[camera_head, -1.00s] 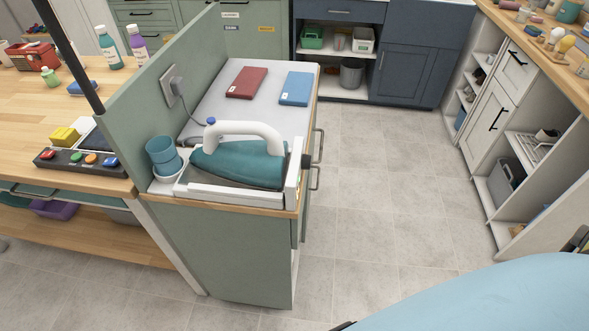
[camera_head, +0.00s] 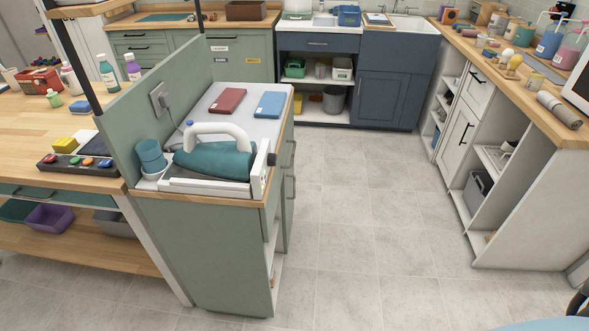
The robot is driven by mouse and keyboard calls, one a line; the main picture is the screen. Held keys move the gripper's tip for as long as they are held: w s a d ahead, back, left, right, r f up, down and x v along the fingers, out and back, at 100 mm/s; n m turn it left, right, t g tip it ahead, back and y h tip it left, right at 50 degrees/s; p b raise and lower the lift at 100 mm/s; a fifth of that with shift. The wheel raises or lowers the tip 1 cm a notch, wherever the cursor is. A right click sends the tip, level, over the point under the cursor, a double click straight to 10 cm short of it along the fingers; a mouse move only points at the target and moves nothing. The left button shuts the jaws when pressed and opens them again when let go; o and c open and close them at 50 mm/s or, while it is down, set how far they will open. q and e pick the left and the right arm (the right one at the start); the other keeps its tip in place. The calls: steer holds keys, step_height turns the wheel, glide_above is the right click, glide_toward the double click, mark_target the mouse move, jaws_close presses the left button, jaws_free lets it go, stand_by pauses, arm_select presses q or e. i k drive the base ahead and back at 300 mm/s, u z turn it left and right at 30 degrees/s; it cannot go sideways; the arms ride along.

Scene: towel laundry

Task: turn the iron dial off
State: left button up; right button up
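A teal iron (camera_head: 215,160) with a white handle rests in a white tray-like stand (camera_head: 205,188) at the front end of the ironing counter. A small dark knob (camera_head: 272,159) sticks out on the right side of the stand's upright white panel (camera_head: 260,165); it looks like the dial, but its setting is too small to read. The cord runs from the iron to a wall socket (camera_head: 159,97) on the green partition. Neither gripper is in view.
Red (camera_head: 228,101) and blue (camera_head: 270,105) books lie on the counter behind the iron. A button panel (camera_head: 75,162) sits on the wooden table. Open grey floor (camera_head: 360,220) lies right of the counter, before white shelving (camera_head: 500,170).

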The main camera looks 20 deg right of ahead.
mark_target(271, 157)
steer(key=z, duration=1.05)
steer(key=i, duration=0.65)
steer(key=u, duration=0.5)
